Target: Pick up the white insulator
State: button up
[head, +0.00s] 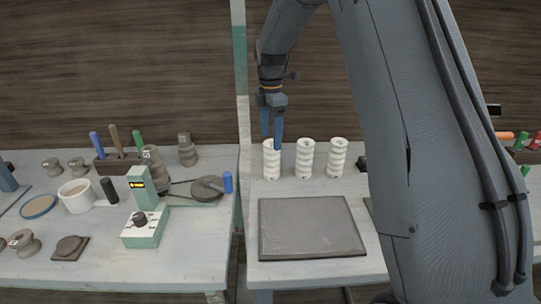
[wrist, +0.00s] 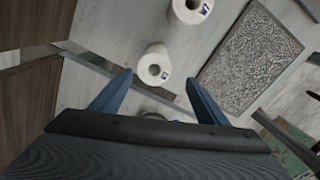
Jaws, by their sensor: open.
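Three white ribbed insulators stand upright in a row on the right bench: a left one (head: 271,164), a middle one (head: 305,160) and a right one (head: 337,160). My gripper (head: 272,142) points down, open and empty, its blue fingers at the top of the left insulator in the head view. In the wrist view, my gripper (wrist: 158,78) has its fingers spread wide. One white insulator (wrist: 153,66) shows just beyond the gap between the fingertips, and another (wrist: 190,8) at the top edge. A pale round edge near the gripper body is mostly hidden.
A grey textured slab (head: 311,228) lies in front of the insulators. The left bench holds a green device (head: 145,226), a white mug (head: 77,196), brown insulators (head: 187,150) and a tool holder (head: 118,164). A gap separates the benches. My arm hides part of the right bench.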

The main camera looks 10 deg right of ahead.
aim_at(271, 143)
jog(key=shift+w+f, duration=0.25)
jog(key=shift+w, duration=0.3)
jog(key=shift+f+b, duration=0.3)
jog(key=shift+b, duration=0.2)
jog(key=shift+w+d+f+b, duration=0.1)
jog(key=shift+d+f+b, duration=0.05)
jog(key=shift+f+b, duration=0.35)
jog(key=shift+f+p, duration=0.8)
jog(key=shift+f, duration=1)
jog(key=shift+d+f+p, duration=0.2)
jog(key=shift+f+p, duration=0.7)
jog(key=shift+f, duration=1.2)
jog(key=c, duration=1.4)
jog(key=shift+c, duration=0.9)
jog(key=shift+r, duration=0.2)
